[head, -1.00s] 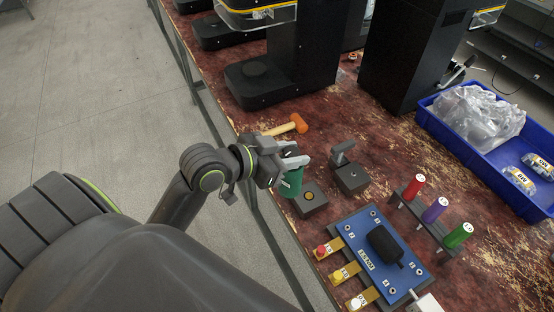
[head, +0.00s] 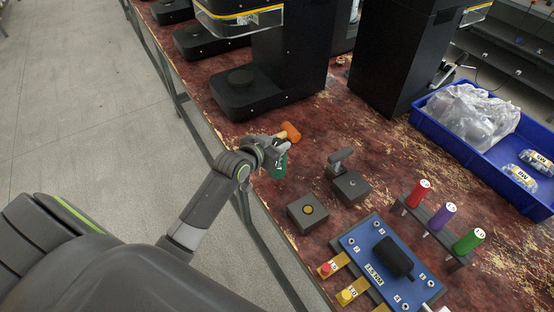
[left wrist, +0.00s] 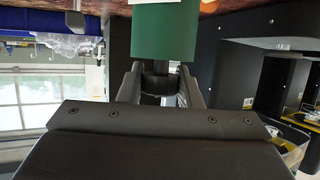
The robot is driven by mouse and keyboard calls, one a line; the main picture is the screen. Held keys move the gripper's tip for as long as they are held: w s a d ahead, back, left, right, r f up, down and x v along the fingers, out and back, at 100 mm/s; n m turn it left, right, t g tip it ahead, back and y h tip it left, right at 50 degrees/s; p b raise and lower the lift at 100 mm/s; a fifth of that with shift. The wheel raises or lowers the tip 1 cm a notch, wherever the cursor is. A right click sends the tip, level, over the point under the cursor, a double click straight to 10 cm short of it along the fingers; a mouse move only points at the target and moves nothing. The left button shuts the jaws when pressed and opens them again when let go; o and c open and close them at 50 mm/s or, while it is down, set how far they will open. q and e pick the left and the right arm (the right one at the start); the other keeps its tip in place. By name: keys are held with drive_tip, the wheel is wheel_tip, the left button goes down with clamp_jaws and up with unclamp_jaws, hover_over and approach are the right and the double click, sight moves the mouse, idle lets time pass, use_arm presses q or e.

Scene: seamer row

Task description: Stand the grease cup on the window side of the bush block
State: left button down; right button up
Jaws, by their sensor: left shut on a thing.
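My left gripper (head: 277,152) is shut on the green grease cup (head: 281,168) and holds it near the table's left edge, next to the mallet. The green cup also fills the top middle of the left wrist view (left wrist: 165,30), between the fingers (left wrist: 160,85). The bush block (head: 300,221), a dark grey block with a brass ring on top, stands on the table below and right of the cup in the head view, apart from it. My right gripper is not in view.
An orange-headed mallet (head: 291,132) lies behind the gripper. A grey block with a lever (head: 352,189) stands right of the bush block. A blue fixture plate (head: 362,235), a rack of coloured handles (head: 423,228) and a blue bin (head: 470,159) are farther right. Window panes (left wrist: 40,105) show in the left wrist view.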

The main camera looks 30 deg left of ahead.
use_arm(q)
drive_tip(key=shift+f, duration=2.3)
drive_tip(key=shift+f, duration=0.15)
drive_tip(key=c, duration=1)
unclamp_jaws()
drive_tip(key=shift+c, duration=0.2)
